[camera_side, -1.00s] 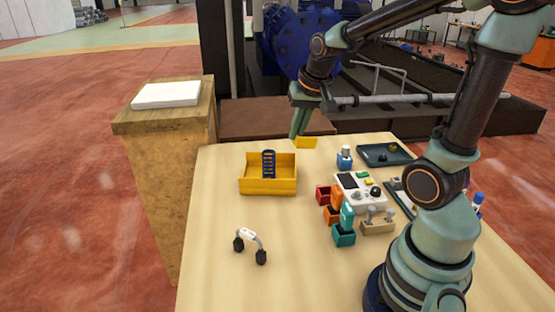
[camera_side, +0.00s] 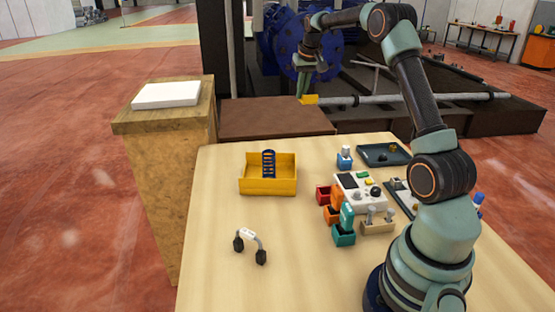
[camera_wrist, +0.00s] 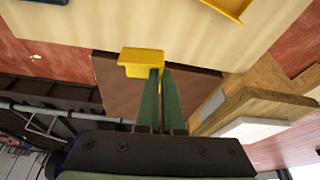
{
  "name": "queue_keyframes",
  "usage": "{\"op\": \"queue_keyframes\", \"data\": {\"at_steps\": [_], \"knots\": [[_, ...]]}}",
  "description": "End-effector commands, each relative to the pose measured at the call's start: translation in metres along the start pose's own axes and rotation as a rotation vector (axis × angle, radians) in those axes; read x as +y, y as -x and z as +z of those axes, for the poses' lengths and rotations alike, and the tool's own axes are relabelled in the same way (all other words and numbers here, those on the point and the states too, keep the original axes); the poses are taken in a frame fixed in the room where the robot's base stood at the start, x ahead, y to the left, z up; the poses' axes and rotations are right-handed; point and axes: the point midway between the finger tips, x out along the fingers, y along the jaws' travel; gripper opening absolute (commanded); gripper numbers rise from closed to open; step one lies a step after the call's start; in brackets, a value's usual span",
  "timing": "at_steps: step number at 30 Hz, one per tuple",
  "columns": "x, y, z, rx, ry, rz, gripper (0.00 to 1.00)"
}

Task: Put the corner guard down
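The corner guard (camera_side: 310,99) is a small yellow angled piece. It is at the tips of my gripper (camera_side: 302,97), which is shut on it. In the side view it hangs in the air above the far edge of the wooden table (camera_side: 225,225). In the wrist view the corner guard (camera_wrist: 141,57) sits at the ends of the two green fingers (camera_wrist: 160,75), which are close together. Part of its edge is hidden behind the fingertips.
A yellow bin (camera_side: 268,187) with a dark blue ladder-like piece stands on the table. A headset-like object (camera_side: 248,236) lies in front. Coloured small bins and a control box (camera_side: 361,192) stand right of centre. A wooden pedestal with a white slab (camera_side: 166,95) is at left.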

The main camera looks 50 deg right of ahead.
Motion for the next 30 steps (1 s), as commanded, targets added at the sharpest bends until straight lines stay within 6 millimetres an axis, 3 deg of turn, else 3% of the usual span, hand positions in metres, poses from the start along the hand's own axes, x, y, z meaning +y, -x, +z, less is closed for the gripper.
{"op": "queue_keyframes", "data": {"at_steps": [6,11,24,30], "knots": [[0.019,-0.014,-0.014,-0.002,0.007,0.010,0.00],[0.021,-0.030,-0.010,-0.005,0.010,0.012,0.00],[0.022,-0.130,0.026,-0.006,0.009,0.012,0.00],[0.023,-0.159,0.035,-0.003,0.009,0.011,0.00]]}}
